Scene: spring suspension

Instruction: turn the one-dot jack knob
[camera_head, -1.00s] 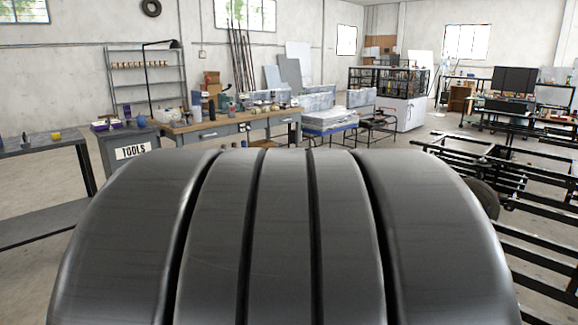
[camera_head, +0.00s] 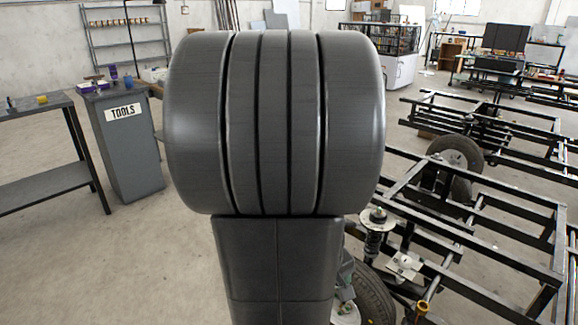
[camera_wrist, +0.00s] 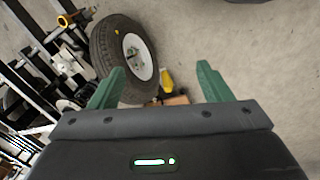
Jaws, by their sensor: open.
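My gripper (camera_wrist: 158,78) shows in the wrist view with its two green fingers spread wide and nothing between them. Beyond the fingers, on or near the floor, are a small yellow part (camera_wrist: 167,78) and a tan block (camera_wrist: 178,100), beside a wheel (camera_wrist: 140,58) with a white hub. I cannot tell whether either belongs to the jack. No dot marking is readable. In the head view my own grey arm covers the middle, and my gripper is hidden. A coil spring unit (camera_head: 377,240) stands right of my arm, above a partly hidden tyre (camera_head: 375,298).
A black tube frame (camera_head: 500,215) fills the right, with another wheel (camera_head: 457,160) farther back. A brass-coloured end (camera_head: 422,308) shows at the bottom. A grey tool cabinet (camera_head: 128,145) and a table (camera_head: 45,175) stand at left. The floor between cabinet and arm is clear.

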